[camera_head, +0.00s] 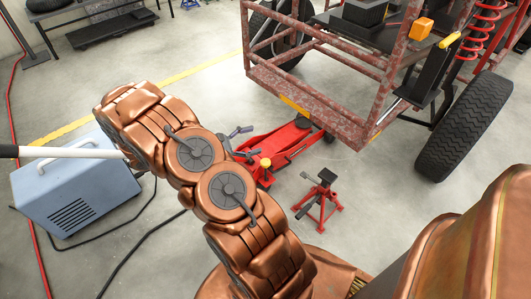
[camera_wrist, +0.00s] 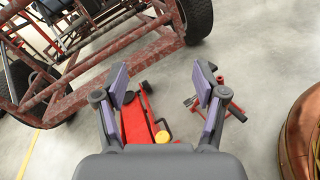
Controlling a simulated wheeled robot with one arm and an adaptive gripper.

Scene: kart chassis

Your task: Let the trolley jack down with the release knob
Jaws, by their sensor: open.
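The red trolley jack (camera_head: 292,140) lies on the floor with its far end by the front lower rail of the rusty kart chassis (camera_head: 320,104). Whether it touches the rail I cannot tell. A yellow knob (camera_head: 265,162) stands at the jack's near end. In the wrist view the jack body (camera_wrist: 136,122) is below and between my fingers, with the yellow knob (camera_wrist: 163,136) close to the palm edge. My gripper (camera_wrist: 160,82) is open and empty above the jack. In the head view my arm partly hides the gripper and the jack's near end.
A red jack stand (camera_head: 320,200) stands right of the jack. A blue-grey box (camera_head: 80,190) with cables is at the left, and a white rod (camera_head: 60,152) crosses above it. A kart tyre (camera_head: 465,125) is at the right. Floor between stand and tyre is clear.

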